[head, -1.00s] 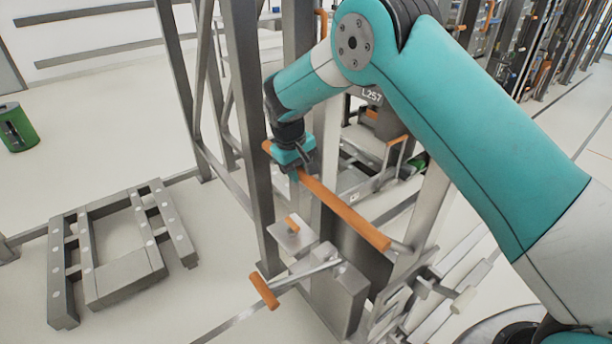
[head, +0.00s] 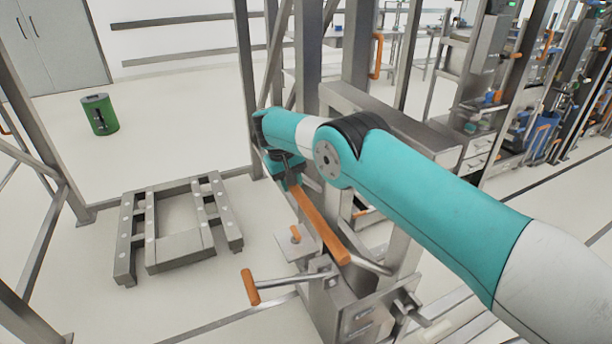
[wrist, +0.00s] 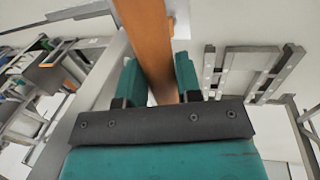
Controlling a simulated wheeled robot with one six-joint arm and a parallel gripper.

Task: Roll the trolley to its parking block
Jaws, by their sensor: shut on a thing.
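The trolley (head: 345,300) is a grey metal unit with a long orange handle bar (head: 322,228) along its top, a crank with an orange grip (head: 250,287) and a small plate with an orange knob. My gripper (head: 289,182) is shut on the far end of the handle bar. In the wrist view, the teal fingers (wrist: 160,82) sit on both sides of the orange bar (wrist: 150,40). A low grey bolted frame (head: 180,245), apparently the parking block, lies on the floor left of the trolley, apart from it. The trolley's wheels are not clearly visible.
Grey steel posts (head: 305,60) rise behind the trolley, and another upright frame (head: 40,130) stands at the left. A green bin (head: 100,114) is on the floor farther back. Shelving with tools (head: 490,90) lines the right. Pale floor is open around the grey frame.

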